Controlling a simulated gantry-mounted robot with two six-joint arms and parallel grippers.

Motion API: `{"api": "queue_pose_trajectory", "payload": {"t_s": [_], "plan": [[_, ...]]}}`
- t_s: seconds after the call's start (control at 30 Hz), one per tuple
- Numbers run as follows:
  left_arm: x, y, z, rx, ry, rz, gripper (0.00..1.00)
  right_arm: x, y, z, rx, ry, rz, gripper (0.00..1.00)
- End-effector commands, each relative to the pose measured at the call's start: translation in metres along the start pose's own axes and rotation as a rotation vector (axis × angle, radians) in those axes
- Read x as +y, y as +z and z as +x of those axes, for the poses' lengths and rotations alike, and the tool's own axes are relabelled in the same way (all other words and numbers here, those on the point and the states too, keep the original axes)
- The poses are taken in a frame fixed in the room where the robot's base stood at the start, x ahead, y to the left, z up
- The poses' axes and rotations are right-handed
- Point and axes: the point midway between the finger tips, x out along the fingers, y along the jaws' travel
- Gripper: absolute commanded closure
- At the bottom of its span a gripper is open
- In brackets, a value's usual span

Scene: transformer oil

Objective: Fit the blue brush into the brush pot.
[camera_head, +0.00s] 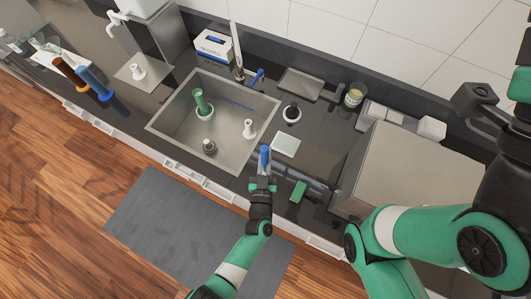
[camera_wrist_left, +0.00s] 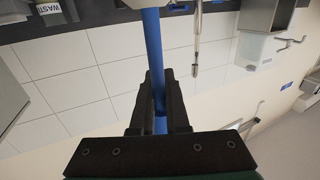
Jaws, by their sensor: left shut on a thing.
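The blue brush (camera_head: 264,157) is upright in my left gripper (camera_head: 262,181), just in front of the sink's right front corner. In the left wrist view its long blue shaft (camera_wrist_left: 153,45) runs up between the dark fingers of the left gripper (camera_wrist_left: 160,95), which are shut on it.
The steel sink (camera_head: 180,123) holds a green bottle-like item (camera_head: 201,100) and small white and grey pieces. A pale square pad (camera_head: 285,145) and a green block (camera_head: 298,191) lie near the left gripper. A large steel box (camera_head: 385,165) stands to the right.

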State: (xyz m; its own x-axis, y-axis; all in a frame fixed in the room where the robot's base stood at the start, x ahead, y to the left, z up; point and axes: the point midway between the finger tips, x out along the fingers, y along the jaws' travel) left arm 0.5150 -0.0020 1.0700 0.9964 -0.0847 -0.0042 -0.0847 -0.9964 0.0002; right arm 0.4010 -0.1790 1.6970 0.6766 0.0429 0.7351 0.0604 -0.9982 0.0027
Motion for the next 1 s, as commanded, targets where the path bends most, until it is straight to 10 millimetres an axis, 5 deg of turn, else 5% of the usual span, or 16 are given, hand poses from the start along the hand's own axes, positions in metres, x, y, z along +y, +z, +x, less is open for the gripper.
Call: {"api": "queue_pose_trajectory", "payload": {"t_s": [0.6,0.63,0.8,1.0], "plan": [[0.000,0.017,0.000,0.001,0.000,0.000,1.00,0.000,0.011,-0.012,0.000,0.000,0.000,0.06],[0.000,0.016,0.000,0.001,0.000,0.000,0.85,0.000,0.011,-0.012,0.000,0.000,0.000,0.06],[0.000,0.015,0.000,0.001,0.000,0.000,0.55,0.000,0.010,-0.011,0.000,0.000,0.000,0.06],[0.000,0.015,0.000,0.000,0.000,0.000,0.52,0.000,0.010,-0.011,0.000,0.000,0.000,0.06]]}}
